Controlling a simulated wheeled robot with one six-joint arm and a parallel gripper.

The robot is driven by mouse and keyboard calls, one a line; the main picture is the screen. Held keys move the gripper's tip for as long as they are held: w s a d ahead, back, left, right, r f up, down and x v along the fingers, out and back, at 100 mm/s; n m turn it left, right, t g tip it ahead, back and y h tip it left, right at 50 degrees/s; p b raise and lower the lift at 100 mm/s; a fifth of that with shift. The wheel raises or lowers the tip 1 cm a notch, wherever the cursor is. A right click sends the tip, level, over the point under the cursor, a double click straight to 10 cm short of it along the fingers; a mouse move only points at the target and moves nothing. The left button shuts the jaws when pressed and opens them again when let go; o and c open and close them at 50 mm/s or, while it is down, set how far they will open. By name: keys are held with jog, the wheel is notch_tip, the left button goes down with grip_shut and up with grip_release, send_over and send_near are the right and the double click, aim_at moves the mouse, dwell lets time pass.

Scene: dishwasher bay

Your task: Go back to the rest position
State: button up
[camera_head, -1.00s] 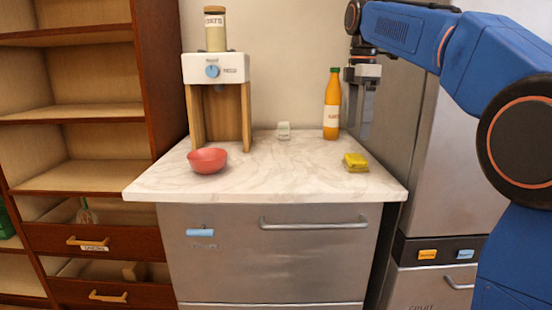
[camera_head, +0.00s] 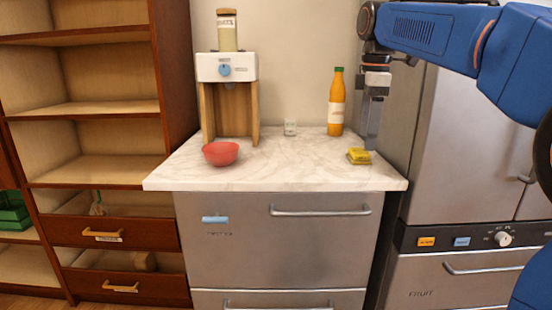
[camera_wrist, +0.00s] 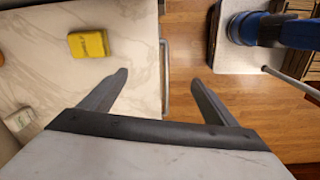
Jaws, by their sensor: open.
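My gripper (camera_head: 370,140) hangs from the blue arm at the right end of the counter, pointing down. In the wrist view its two fingers (camera_wrist: 162,82) are spread apart with nothing between them. Beneath them are the counter edge and the wooden floor. A yellow sponge-like block (camera_head: 359,156) lies on the counter close to the gripper; it also shows at the upper left of the wrist view (camera_wrist: 88,44).
The marble counter (camera_head: 290,172) holds a red bowl (camera_head: 221,154), an orange bottle (camera_head: 336,105), a small white item (camera_head: 290,127) and a dispenser with a jar (camera_head: 227,68). Wooden shelves (camera_head: 95,143) stand left; a steel appliance (camera_head: 460,150) stands right.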

jog(key=s+d+f+m+t, duration=0.2)
jog(key=s+f+m, duration=0.6)
jog(key=s+f, duration=0.7)
jog(key=s+d+f+m+t, duration=0.2)
jog(key=s+f+m, duration=0.6)
jog(key=s+f, duration=0.7)
jog(key=shift+d+f, duration=0.25)
jog(key=shift+d, duration=0.65)
